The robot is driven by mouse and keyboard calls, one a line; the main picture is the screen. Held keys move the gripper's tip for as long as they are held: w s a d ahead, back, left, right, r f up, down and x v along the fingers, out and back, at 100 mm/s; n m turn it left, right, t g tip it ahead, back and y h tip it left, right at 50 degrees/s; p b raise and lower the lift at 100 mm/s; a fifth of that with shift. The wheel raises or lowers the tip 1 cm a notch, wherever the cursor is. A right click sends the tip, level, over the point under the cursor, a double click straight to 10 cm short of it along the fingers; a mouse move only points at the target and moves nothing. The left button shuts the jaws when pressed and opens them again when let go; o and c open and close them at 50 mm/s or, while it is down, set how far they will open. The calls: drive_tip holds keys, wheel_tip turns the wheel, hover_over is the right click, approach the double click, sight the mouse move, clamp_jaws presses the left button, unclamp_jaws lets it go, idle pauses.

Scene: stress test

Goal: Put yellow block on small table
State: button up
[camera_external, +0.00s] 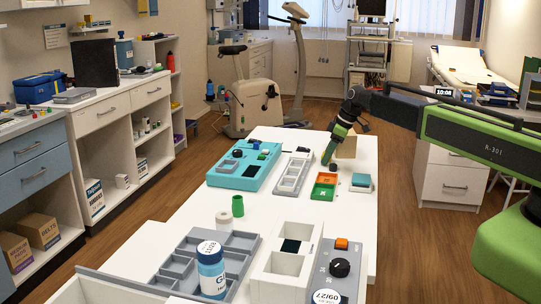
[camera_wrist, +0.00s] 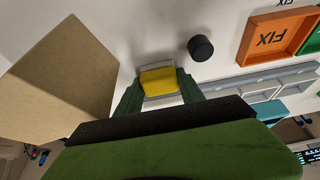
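The yellow block (camera_wrist: 159,82) shows in the wrist view between the two dark green fingers of my gripper (camera_wrist: 160,88). A finger lies close on each side of it, but I cannot tell whether they press on it. A pale grey strip (camera_wrist: 155,67) shows just beyond the block, and what it belongs to is unclear. In the external view my gripper (camera_external: 332,155) points down over the far right part of the white table (camera_external: 300,205). The yellow block is not distinguishable there. I cannot clearly pick out a separate small table.
A tan box (camera_external: 345,145) stands beside my gripper. A grey rack (camera_external: 293,173), a teal tray (camera_external: 243,166) and a green cylinder (camera_external: 238,206) are also on the white table.

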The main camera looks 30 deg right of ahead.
clamp_jaws()
wheel_tip(320, 180, up, 10)
drive_tip(key=p, duration=1)
